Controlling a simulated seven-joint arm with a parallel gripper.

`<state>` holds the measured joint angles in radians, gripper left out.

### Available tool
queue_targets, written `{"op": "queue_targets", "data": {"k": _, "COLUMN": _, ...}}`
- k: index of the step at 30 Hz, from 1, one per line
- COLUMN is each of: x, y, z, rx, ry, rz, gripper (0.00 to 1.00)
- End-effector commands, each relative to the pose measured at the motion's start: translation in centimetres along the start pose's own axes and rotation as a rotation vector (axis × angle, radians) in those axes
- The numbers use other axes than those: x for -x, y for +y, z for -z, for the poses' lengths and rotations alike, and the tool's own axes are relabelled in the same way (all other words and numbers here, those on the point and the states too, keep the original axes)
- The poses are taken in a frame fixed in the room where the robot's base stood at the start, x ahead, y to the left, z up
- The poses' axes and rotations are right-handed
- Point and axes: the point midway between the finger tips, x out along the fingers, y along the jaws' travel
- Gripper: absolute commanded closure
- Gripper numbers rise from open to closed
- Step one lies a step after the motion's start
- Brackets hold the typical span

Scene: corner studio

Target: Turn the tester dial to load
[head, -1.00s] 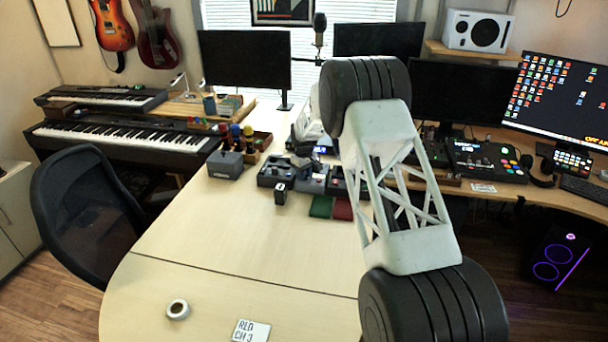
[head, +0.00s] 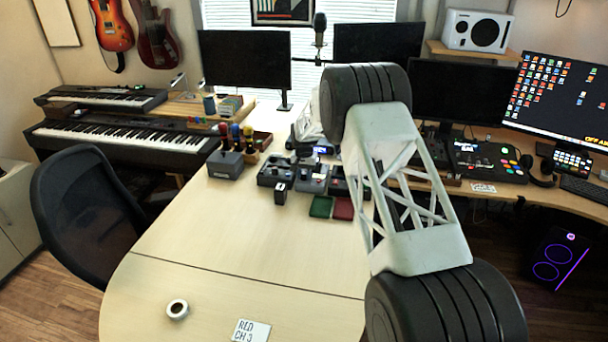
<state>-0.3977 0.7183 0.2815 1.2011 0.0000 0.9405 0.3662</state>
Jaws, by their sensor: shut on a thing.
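My gripper (head: 303,151) is small and dark in the head view, low over the group of small boxes on the desk, partly hidden behind my own arm. It is shut on what appears to be the tester dial, but the dial and its marks are too small and covered to read. The tester seems to be the grey box (head: 313,180) in the middle of the group, just below my gripper. I cannot tell which setting the dial points to.
A dark box (head: 272,173) stands left of the tester, with a small black block (head: 281,193) in front. Green (head: 321,207) and red (head: 343,209) pads lie nearby. A grey holder (head: 226,166) carries coloured-handled tools. The desk's front left is mostly clear, with a tape roll (head: 177,309) and card (head: 251,331).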

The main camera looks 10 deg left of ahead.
Motion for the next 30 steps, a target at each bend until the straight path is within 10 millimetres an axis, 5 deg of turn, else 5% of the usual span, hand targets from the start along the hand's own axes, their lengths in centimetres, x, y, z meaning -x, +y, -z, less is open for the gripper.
{"op": "queue_targets", "data": {"k": 12, "x": -0.16, "y": 0.04, "z": -0.08, "rx": -0.228, "ry": -0.002, "rz": -0.001, "gripper": 0.94}}
{"op": "queue_targets", "data": {"k": 28, "x": -0.16, "y": 0.05, "z": -0.06, "rx": -0.257, "ry": -0.002, "rz": -0.001, "gripper": 0.95}}
{"op": "queue_targets", "data": {"k": 29, "x": -0.16, "y": 0.05, "z": -0.06, "rx": -0.257, "ry": -0.002, "rz": -0.001, "gripper": 0.66}}
{"op": "queue_targets", "data": {"k": 30, "x": -0.16, "y": 0.04, "z": -0.06, "rx": -0.257, "ry": -0.002, "rz": -0.001, "gripper": 0.6}}
